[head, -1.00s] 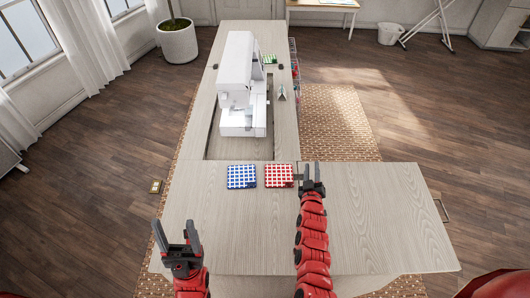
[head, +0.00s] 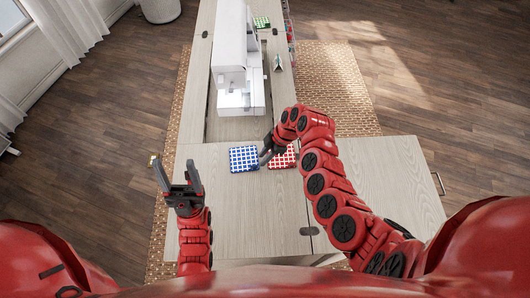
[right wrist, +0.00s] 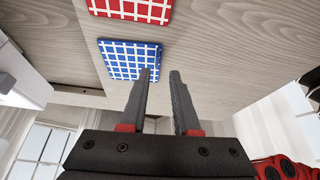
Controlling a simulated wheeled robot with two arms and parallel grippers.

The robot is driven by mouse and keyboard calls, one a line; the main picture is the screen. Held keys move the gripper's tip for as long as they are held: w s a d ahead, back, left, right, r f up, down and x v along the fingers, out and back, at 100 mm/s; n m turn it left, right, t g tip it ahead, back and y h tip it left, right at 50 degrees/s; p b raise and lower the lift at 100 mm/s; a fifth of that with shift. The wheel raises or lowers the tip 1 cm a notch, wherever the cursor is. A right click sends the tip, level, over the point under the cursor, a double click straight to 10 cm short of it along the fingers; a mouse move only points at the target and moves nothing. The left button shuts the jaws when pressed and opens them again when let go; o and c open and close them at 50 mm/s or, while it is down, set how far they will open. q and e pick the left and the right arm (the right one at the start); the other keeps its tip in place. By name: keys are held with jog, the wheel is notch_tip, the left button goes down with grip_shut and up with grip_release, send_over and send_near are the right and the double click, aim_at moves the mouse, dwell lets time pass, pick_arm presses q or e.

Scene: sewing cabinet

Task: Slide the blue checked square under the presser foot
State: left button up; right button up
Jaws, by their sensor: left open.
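The blue checked square (head: 243,159) lies flat on the wooden cabinet top in front of the white sewing machine (head: 230,60). It also shows in the right wrist view (right wrist: 125,62). My right gripper (head: 265,157) is at the square's right edge, pointing left and partly over the red checked square. In the right wrist view its fingers (right wrist: 164,72) are apart with nothing between them; one tip overlaps the blue square's corner in the picture. Contact cannot be told. The presser foot is too small to make out.
A red checked square (head: 284,160) lies just right of the blue one. A green checked piece (head: 261,22) lies behind the machine. A recessed opening (head: 225,128) surrounds the machine's base. The cabinet top (head: 375,185) is clear on the right.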

aim_at(256, 165)
jog(key=shift+w+a+f+b, duration=0.15)
jog(key=shift+f+b, duration=0.25)
jog(key=shift+f, duration=0.2)
jog(key=shift+w+a+f+b, duration=0.15)
jog(key=shift+f+b, duration=0.25)
jog(key=shift+f, duration=0.2)
jog(key=shift+s+b+x, duration=0.2)
jog(key=shift+b+x, duration=0.7)
jog(key=shift+a+f+b, duration=0.4)
jog(key=shift+f+b, duration=0.15)
jog(key=shift+f, duration=0.05)
jog(key=shift+r, duration=0.1)
jog(key=shift+c, duration=0.2)
grip_shut()
